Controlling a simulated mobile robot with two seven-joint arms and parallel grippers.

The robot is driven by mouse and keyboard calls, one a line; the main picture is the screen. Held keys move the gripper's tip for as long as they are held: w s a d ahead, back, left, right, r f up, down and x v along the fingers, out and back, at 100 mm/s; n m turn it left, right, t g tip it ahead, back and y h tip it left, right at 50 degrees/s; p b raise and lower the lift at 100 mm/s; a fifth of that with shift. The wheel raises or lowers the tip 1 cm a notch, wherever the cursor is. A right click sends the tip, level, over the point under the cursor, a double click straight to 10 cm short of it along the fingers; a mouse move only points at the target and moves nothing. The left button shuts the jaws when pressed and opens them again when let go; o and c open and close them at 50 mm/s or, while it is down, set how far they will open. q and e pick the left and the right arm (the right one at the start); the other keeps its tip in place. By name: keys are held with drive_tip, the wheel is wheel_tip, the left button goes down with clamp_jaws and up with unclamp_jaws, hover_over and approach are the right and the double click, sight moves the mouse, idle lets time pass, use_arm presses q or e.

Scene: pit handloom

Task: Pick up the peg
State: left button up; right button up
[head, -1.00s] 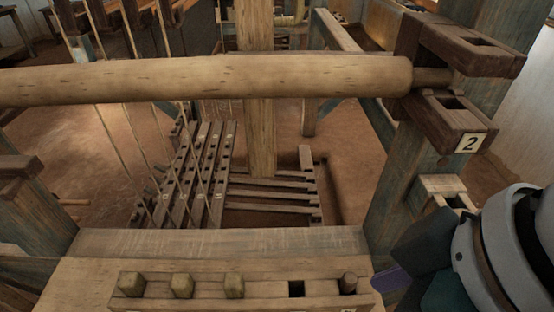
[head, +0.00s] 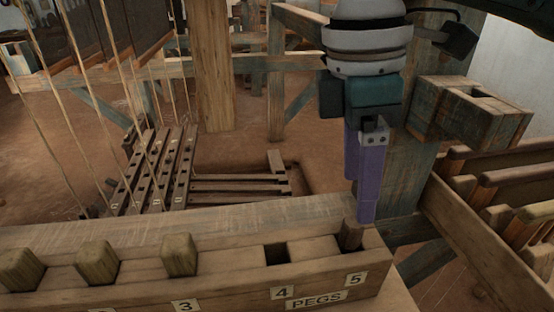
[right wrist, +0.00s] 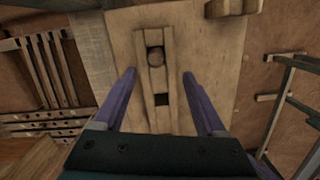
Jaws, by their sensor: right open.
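A wooden peg (head: 350,234) with a round-looking top stands upright in slot 5 of the peg box (head: 220,283). In the right wrist view this peg (right wrist: 155,57) shows between and below the fingertips. My right gripper (head: 361,205) is open, with its purple fingers pointing down over the right end of the box. In the right wrist view its fingertips (right wrist: 159,75) stand apart, one on each side of the box, with nothing between them. In the head view a finger overlaps the peg's right edge; I cannot tell whether they touch. My left gripper is out of view.
Slot 4 (head: 276,253) is empty. Several square-topped pegs (head: 179,255) stand in the slots to its left. A loom post with a slotted wooden bracket (head: 470,110) rises close to my right gripper. Treadles (head: 160,170) lie in the pit behind the box.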

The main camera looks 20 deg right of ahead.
sight(354, 222)
wheel_tip(354, 222, down, 3)
drive_tip(key=shift+s+d+f+b, duration=0.1)
drive_tip(key=shift+d+f+b, duration=0.1)
drive_tip(key=shift+b, duration=0.1)
drive_tip(key=f, duration=0.1)
drive_tip(key=f+b, duration=0.1)
drive_tip(key=f, duration=0.3)
drive_tip(key=shift+w+d+b, duration=0.2)
drive_tip(key=shift+d+b, duration=0.15)
drive_tip(key=shift+d, duration=0.05)
clamp_jaws()
